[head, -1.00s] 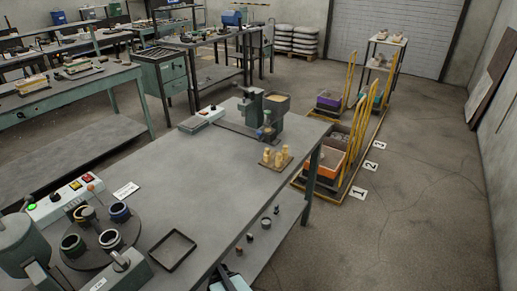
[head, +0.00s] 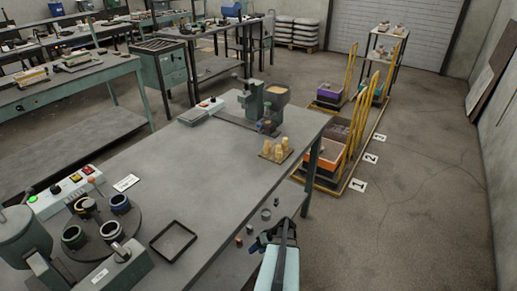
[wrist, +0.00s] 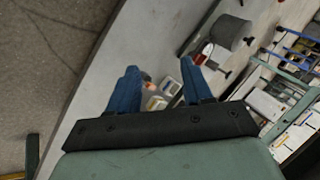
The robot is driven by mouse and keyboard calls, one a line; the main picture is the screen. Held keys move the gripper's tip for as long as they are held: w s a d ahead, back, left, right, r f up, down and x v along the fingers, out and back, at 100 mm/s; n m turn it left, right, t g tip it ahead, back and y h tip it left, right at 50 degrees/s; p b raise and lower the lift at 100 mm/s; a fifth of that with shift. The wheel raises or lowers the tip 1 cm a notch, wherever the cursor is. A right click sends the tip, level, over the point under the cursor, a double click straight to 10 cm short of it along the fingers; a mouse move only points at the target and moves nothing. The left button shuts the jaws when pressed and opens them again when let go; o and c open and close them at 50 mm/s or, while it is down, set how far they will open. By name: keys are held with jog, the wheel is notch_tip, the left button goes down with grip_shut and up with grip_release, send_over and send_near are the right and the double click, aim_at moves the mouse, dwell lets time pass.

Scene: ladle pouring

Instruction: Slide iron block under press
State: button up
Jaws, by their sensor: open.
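My gripper (head: 264,240) is at the bottom of the head view, beside the bench's right edge. In the wrist view its two blue fingers (wrist: 158,84) are apart with nothing held between them. A green upright machine (head: 256,103) with a tan-filled tray stands at the bench's far end, and a second green machine (head: 22,238) stands at the near left by a round turntable (head: 92,238). I cannot tell which one is the press. No iron block can be made out for certain; small dark pieces (head: 250,229) lie below the bench's right edge.
The grey bench top (head: 200,165) is mostly clear in the middle. A shallow black tray (head: 173,241) lies near its front. A board with several tan pieces (head: 275,150) is at the right edge. Carts with yellow handles (head: 335,150) stand on the floor beyond.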

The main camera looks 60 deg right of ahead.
jog(key=s+d+r+h, duration=0.1)
jog(key=s+d+r, duration=0.25)
jog(key=d, duration=0.35)
jog(key=s+d+r+t+h, duration=0.1)
jog(key=s+d+r, duration=0.1)
jog(key=s+d, duration=0.3)
jog(key=s+d+r+h, duration=0.2)
jog(key=d+r, duration=0.1)
jog(key=d, duration=0.5)
jog(key=s+d+r+n+g+h, duration=0.1)
jog(key=s+d+r, duration=0.2)
jog(key=d+r, duration=0.55)
jog(key=s+d+r+g+h, duration=0.1)
jog(key=s+d+r+g, duration=0.1)
jog(key=d+r, duration=0.65)
notch_tip(320, 180, up, 31)
jog(key=n+g, duration=0.4)
send_over(258, 125)
jog(key=w+a, duration=0.1)
jog(key=f, duration=0.4)
jog(key=d+f, duration=0.1)
jog(key=f, duration=0.3)
jog(key=d+f, duration=0.1)
jog(key=f, duration=0.4)
jog(key=shift+s+d, duration=0.1)
jog(key=shift+s, duration=0.15)
jog(key=shift+c, duration=0.5)
